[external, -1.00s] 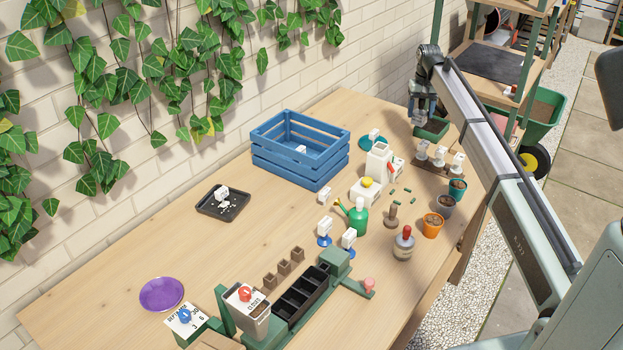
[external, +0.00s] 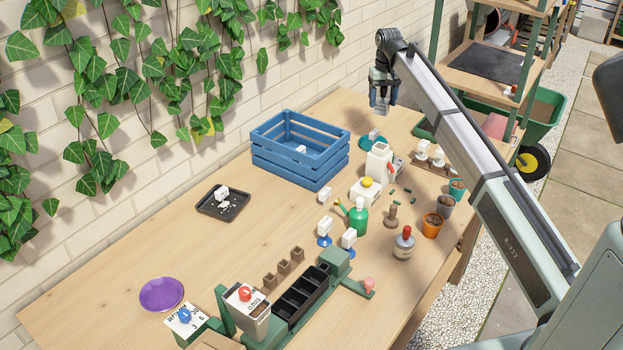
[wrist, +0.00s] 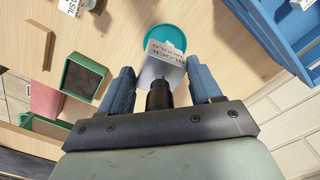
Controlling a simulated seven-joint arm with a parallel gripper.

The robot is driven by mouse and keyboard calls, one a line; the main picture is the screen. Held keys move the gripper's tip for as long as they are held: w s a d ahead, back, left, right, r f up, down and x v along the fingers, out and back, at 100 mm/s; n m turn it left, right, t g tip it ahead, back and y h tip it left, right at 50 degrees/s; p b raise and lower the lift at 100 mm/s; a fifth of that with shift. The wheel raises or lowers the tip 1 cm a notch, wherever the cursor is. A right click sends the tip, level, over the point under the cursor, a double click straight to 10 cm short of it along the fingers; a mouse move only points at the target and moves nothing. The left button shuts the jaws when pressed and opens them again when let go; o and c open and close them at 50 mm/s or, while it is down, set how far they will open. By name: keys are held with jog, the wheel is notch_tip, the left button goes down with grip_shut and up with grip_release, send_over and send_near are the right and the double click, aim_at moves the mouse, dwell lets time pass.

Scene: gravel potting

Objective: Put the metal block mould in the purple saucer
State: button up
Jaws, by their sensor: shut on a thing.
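My gripper (external: 383,104) is raised above the far end of the table in the external view. In the wrist view its blue fingers (wrist: 162,77) are closed around the metal block mould (wrist: 158,70), a grey piece with a dark handle and a label reading "BLOCK MOULD". The mould is hard to make out in the external view. The purple saucer (external: 162,294) lies empty at the near left of the table, far from my gripper. It is not in the wrist view.
A blue crate (external: 300,165) stands between my gripper and the purple saucer. A teal saucer (wrist: 178,35) lies below the held mould. A black tray (external: 208,208), a green watering can (external: 357,218) and a black cell tray (external: 300,295) stand nearer. The table's left part is mostly clear.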

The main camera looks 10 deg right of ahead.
jog(key=s+a+n, duration=0.2)
jog(key=s+a, duration=0.1)
jog(key=a, duration=0.8)
jog(key=s+a+n, duration=0.2)
jog(key=s+a, duration=0.1)
jog(key=a, duration=0.7)
jog(key=n, duration=1.2)
send_over(162, 298)
jog(key=shift+f, duration=7.5)
jog(key=shift+f, duration=0.15)
jog(key=o, duration=1.2)
